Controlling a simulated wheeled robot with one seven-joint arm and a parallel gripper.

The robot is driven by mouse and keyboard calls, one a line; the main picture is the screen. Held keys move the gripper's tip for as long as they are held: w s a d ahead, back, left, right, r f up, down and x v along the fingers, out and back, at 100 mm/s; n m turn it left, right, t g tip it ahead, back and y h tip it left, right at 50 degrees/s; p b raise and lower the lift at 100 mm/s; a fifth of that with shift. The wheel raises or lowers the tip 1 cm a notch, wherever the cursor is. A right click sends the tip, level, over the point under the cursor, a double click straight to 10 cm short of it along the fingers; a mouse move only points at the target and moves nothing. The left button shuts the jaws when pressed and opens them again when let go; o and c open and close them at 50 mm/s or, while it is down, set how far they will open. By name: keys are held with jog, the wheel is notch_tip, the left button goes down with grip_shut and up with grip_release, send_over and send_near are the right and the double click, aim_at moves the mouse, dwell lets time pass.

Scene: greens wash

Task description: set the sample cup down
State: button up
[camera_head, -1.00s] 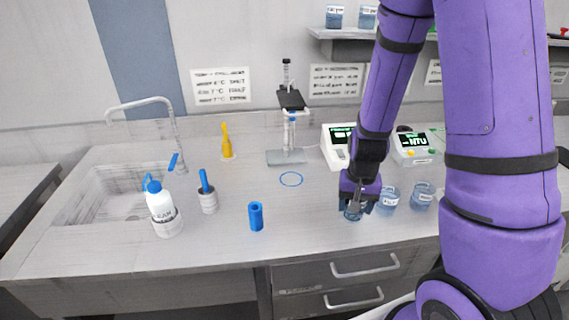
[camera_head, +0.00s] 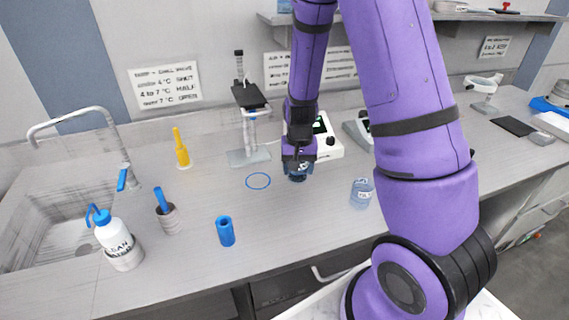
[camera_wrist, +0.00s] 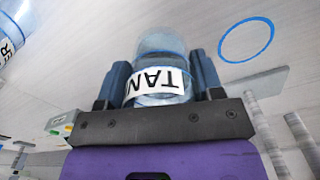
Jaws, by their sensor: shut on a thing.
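My gripper (camera_head: 298,165) is shut on a clear blue-tinted sample cup (camera_wrist: 160,82) with a white label whose visible letters read "TAN". In the head view the cup (camera_head: 297,177) is largely hidden under the gripper. In the wrist view both fingers clasp its sides. A blue ring mark (camera_head: 249,186) lies on the bench, just left of the held cup and apart from it. The ring also shows empty in the wrist view (camera_wrist: 222,50). I cannot tell how high the cup is above the bench.
Another labelled cup (camera_head: 362,194) stands right of my gripper. A meter (camera_head: 326,147) is close behind it, and a stand (camera_head: 249,158) is behind the ring. A blue tube (camera_head: 225,232), wash bottle (camera_head: 113,236) and sink (camera_head: 70,215) are to the left. Bench before the ring is clear.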

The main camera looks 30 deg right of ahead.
jog(key=w, duration=0.5)
jog(key=w+d+f, duration=0.1)
jog(key=w, duration=0.2)
jog(key=shift+w+d, duration=0.1)
jog(key=shift+f, duration=1.65)
jog(key=o, duration=1)
jog(key=shift+f, duration=0.1)
